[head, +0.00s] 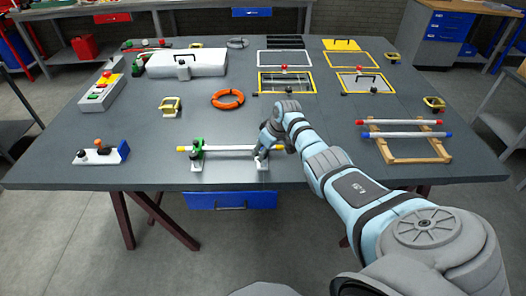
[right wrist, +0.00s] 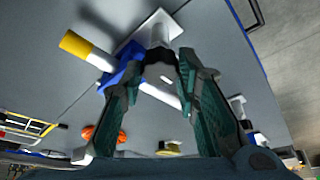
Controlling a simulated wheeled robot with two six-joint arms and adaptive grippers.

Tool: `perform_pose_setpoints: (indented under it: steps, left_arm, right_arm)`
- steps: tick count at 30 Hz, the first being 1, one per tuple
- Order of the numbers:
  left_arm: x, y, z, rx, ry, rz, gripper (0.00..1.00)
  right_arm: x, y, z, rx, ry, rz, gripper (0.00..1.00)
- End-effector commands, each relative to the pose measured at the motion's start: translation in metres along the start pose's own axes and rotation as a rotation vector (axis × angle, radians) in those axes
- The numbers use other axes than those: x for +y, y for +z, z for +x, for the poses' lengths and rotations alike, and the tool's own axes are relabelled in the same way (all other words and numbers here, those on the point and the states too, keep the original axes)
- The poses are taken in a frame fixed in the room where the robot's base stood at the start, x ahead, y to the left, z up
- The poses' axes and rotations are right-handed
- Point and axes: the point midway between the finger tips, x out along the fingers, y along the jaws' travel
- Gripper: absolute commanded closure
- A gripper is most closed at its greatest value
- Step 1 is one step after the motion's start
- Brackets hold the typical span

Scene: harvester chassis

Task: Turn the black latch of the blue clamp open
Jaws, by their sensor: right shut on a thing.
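The blue clamp (right wrist: 122,74) shows in the right wrist view around a white rod, near the rod's yellow end (right wrist: 76,44). A dark piece, which looks like the black latch (right wrist: 160,56), lies between my right fingertips. My right gripper (right wrist: 163,62) is shut on it, with the fingers still spread by its width. In the head view my right gripper (head: 268,143) is at the right end of the white rod (head: 230,148), and my wrist hides most of the blue clamp. A green clamp (head: 197,148) holds the rod's left part. My left gripper is not in view.
Both clamps stand near the table's front edge (head: 120,178), above a blue drawer (head: 230,200). A wooden rack with rods (head: 405,150) lies to the right. An orange ring (head: 228,99) lies behind the rod. A small latch block (head: 100,153) is at the left.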

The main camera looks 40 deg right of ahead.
Motion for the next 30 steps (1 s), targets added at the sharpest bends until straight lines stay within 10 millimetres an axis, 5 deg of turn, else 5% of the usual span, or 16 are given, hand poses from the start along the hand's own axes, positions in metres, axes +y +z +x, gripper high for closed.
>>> perform_pose_setpoints:
  steps: [6,7,10,22,26,30]
  left_arm:
    - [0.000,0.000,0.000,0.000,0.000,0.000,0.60]
    - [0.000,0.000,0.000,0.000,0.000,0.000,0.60]
    - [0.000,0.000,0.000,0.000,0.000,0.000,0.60]
    - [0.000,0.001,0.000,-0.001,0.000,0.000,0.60]
    - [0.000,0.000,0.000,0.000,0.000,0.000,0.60]
    - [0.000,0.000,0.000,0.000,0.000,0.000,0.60]
  right_arm:
    - [0.000,-0.001,-0.001,0.001,0.001,-0.001,0.99]
    - [0.000,-0.001,-0.001,0.001,0.001,-0.001,0.68]
    - [0.000,-0.001,-0.001,0.001,0.001,0.000,0.52]
    - [0.001,-0.001,-0.007,0.001,0.002,0.002,0.51]
    - [0.001,-0.001,-0.028,0.002,0.004,-0.001,0.51]
    - [0.002,-0.001,-0.070,0.002,0.007,-0.002,0.51]
